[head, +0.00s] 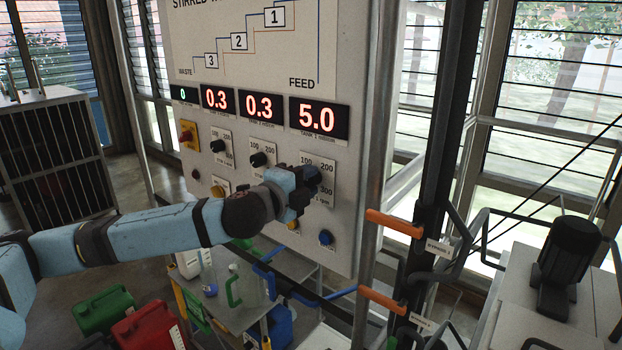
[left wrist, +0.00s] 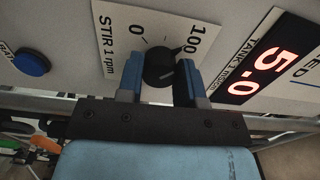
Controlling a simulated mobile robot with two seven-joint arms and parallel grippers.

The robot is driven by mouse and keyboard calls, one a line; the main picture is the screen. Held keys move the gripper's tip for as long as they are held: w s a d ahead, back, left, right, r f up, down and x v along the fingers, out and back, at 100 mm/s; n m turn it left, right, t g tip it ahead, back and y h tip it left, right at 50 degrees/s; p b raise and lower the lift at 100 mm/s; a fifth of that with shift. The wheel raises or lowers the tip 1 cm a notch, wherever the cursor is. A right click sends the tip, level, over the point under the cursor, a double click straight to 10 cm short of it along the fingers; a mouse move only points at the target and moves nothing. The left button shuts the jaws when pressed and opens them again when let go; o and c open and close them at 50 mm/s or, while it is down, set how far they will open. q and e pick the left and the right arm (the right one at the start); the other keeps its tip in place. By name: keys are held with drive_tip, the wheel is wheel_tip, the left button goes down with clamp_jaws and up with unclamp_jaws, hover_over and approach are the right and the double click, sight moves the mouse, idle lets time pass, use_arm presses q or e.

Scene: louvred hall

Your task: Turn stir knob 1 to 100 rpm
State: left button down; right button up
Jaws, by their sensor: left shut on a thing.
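The stir knob 1 (left wrist: 158,68) is a round black knob on a white scale plate (left wrist: 112,50) marked "STIR 1 rpm". In the left wrist view its dark pointer end is turned to the upper right, close beside the "100" mark and away from "0". My left gripper (left wrist: 161,76) has one blue finger on each side of the knob and is shut on it. In the head view my left gripper (head: 308,180) covers the knob, and only part of its scale plate (head: 325,185) shows. My right gripper is in neither view.
The upright panel (head: 340,235) carries two more black stir knobs (head: 258,159) (head: 217,146) to the left. A blue button (head: 326,237) sits below the plate. The tank 1 display (head: 318,118) above reads 5.0. Orange-handled levers (head: 394,223) project at the right.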

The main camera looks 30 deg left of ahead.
use_arm(q)
drive_tip(key=c, duration=0.7)
unclamp_jaws()
drive_tip(key=shift+s+f, duration=0.1)
drive_tip(key=shift+s, duration=0.2)
drive_tip(key=s+b, duration=0.3)
drive_tip(key=s, duration=0.3)
drive_tip(key=shift+s+a, duration=0.2)
drive_tip(key=shift+a, duration=0.05)
